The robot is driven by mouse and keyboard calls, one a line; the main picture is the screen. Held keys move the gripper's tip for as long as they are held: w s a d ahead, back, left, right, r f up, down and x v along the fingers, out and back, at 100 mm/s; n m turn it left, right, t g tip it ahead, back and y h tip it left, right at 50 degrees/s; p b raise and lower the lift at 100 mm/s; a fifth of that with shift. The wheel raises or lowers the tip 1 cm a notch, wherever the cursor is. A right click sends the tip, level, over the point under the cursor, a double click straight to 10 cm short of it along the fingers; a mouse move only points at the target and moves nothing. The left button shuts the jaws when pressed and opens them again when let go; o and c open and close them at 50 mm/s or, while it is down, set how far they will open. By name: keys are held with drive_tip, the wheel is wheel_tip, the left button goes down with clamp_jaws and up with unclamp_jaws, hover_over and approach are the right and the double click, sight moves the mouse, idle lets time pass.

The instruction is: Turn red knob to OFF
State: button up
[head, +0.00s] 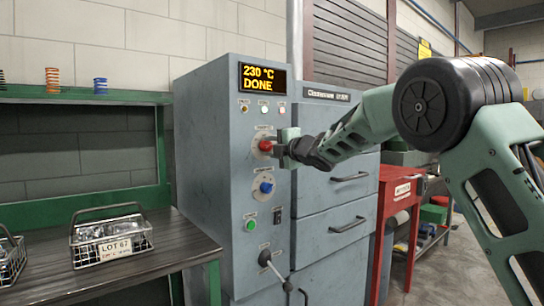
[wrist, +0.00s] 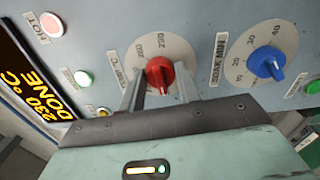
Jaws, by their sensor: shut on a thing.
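The red knob (head: 265,146) sits on a pale round dial on the front of the grey cabinet, below the display. It also shows in the wrist view (wrist: 160,73), on a dial marked in °C, with 200 and 250 legible. My gripper (head: 281,147) is at the knob. In the wrist view, its two fingers (wrist: 158,90) stand on either side of the knob, shut on it. The knob's ridge points towards my gripper's palm in that view. The lower part of the dial is hidden behind my gripper, and I cannot see an OFF mark.
A blue knob (head: 266,187) is below the red one, with a green button (head: 251,224) and a black-knobbed lever (head: 265,257) lower down. The display (head: 262,78) reads 230 °C DONE. A wire basket (head: 110,240) labelled LOT 67 stands on the left bench.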

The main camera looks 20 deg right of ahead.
drive_tip(key=shift+n+b, duration=0.35)
drive_tip(key=shift+n, duration=0.15)
drive_tip(key=shift+a, duration=0.1)
drive_tip(key=o, duration=1)
drive_tip(key=shift+s, duration=0.1)
drive_tip(key=b+v, duration=0.1)
drive_tip(key=v, duration=1.6)
drive_tip(key=shift+s+b, duration=0.1)
drive_tip(key=shift+b, duration=0.25)
